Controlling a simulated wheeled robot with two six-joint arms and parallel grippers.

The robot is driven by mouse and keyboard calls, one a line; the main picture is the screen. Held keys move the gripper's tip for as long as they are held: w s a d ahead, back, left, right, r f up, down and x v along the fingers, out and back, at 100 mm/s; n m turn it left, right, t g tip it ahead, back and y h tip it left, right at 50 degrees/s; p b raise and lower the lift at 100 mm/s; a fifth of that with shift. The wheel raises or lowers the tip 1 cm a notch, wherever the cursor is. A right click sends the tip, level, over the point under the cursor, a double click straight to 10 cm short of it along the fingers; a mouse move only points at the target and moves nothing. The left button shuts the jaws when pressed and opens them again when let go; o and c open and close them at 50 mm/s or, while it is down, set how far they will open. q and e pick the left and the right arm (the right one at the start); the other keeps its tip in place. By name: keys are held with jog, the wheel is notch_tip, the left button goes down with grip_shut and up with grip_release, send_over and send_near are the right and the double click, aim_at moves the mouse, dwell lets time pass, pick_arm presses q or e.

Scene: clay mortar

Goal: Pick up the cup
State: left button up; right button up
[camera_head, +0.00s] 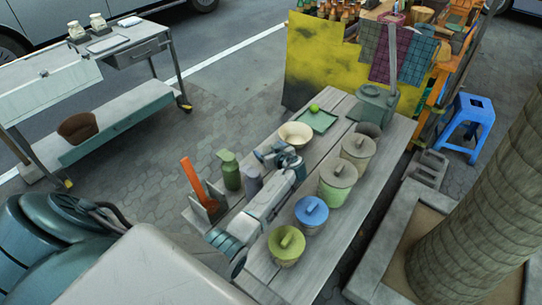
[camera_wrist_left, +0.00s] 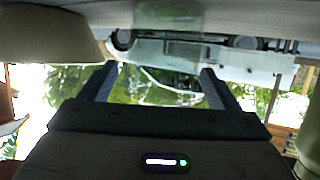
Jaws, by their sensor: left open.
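I cannot tell for sure which vessel is the cup. A grey-purple cylinder (camera_head: 252,182) stands on the plank table beside my left forearm. A cream bowl (camera_head: 296,134) sits just beyond my left gripper (camera_head: 272,154), which is low over the table. A green bottle (camera_head: 229,170) stands to its left. In the left wrist view my left gripper (camera_wrist_left: 155,85) is open, with nothing visible between its fingers. That view looks upside down, with the bowl (camera_wrist_left: 45,35) at upper left. My right gripper does not show.
A green tray (camera_head: 318,121) with a green fruit lies at the back. An orange upright piece (camera_head: 193,180) in a grey holder stands at left.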

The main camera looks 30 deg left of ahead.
pick_arm(q)
jog(key=shift+w+a+f, duration=0.25)
jog(key=shift+a, duration=0.2)
jog(key=shift+c, duration=0.4)
jog(key=c, duration=1)
